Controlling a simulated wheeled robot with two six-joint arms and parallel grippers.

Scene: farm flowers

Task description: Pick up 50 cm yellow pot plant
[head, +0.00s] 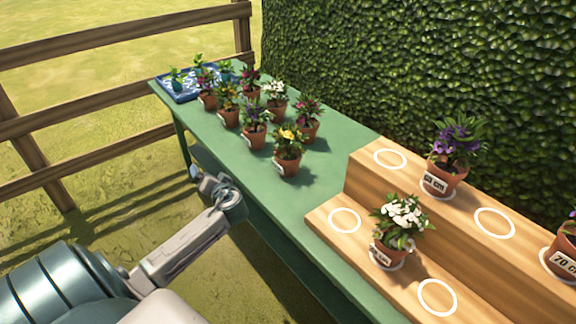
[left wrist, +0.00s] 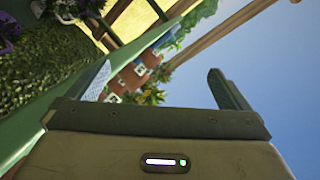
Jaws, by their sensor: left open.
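A yellow-flowered plant (head: 289,146) in a terracotta pot stands at the near end of the group on the green table. Another plant with yellow-orange flowers (head: 228,103) stands farther back. The labels on their pots are too small to read. My left gripper (head: 212,188) is beside the table's left edge, apart from the pots. In the left wrist view my left gripper (left wrist: 162,88) is open and empty. Yellow flowers (left wrist: 151,97) and several pots show beyond its fingers, tilted in the picture. My right gripper is not in view.
Other potted plants crowd the green table (head: 336,160), with a blue tray (head: 180,96) at its far end. A wooden stepped stand (head: 355,195) with white circles and labelled pots is at right. A hedge (head: 420,60) backs the table; a fence (head: 90,125) runs left.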

